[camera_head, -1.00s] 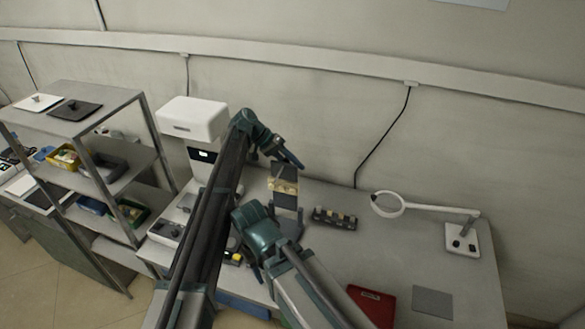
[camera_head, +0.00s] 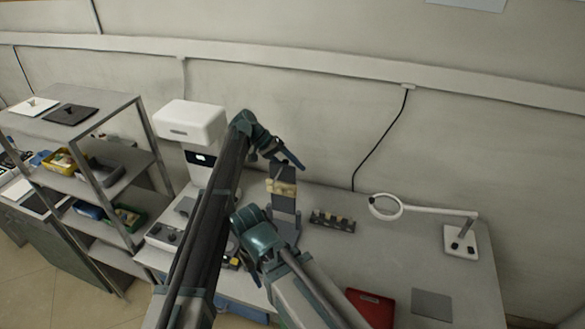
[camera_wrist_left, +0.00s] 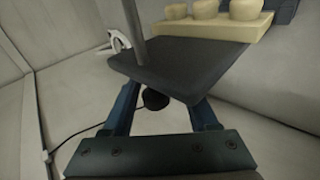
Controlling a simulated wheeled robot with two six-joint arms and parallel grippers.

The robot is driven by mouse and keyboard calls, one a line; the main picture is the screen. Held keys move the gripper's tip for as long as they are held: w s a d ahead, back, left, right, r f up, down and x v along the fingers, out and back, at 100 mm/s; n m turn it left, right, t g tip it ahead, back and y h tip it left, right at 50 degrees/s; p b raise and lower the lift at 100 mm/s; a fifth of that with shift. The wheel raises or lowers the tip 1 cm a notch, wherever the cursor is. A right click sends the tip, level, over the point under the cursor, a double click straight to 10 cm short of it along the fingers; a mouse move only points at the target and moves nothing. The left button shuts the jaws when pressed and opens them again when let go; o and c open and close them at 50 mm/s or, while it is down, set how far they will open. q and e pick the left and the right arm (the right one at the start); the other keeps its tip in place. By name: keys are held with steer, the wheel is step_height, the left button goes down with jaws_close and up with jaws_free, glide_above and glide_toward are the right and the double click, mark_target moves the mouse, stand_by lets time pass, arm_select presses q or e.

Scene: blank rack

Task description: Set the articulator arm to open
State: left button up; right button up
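The articulator (camera_head: 286,222) stands on the bench with its dark upper arm raised steeply above the base. A cream row of teeth (camera_head: 283,187) shows on the raised arm. My left gripper (camera_head: 291,158) is at the top of that arm. In the left wrist view the articulator's dark plate (camera_wrist_left: 185,65), with teeth along its edge, covers the fingertips. The two blue fingers of the left gripper (camera_wrist_left: 162,108) are spread apart, with a black knob (camera_wrist_left: 155,99) between them. Contact is unclear. My right arm reaches in low, but its gripper is hidden.
A small block rack (camera_head: 332,221) stands right of the articulator. A magnifier lamp (camera_head: 461,240), a red case (camera_head: 370,308) and a grey pad (camera_head: 432,304) are further right. A white machine (camera_head: 190,122) and metal shelves (camera_head: 135,165) are left.

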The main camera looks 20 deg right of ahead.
arm_select(q)
steer(key=shift+r, duration=0.15)
steer(key=p+v, duration=0.9)
steer(key=v, duration=0.4)
steer(key=shift+a+r+p, duration=0.2)
steer(key=shift+a+p, duration=0.05)
steer(key=shift+p, duration=0.15)
steer(key=shift+w, duration=0.1)
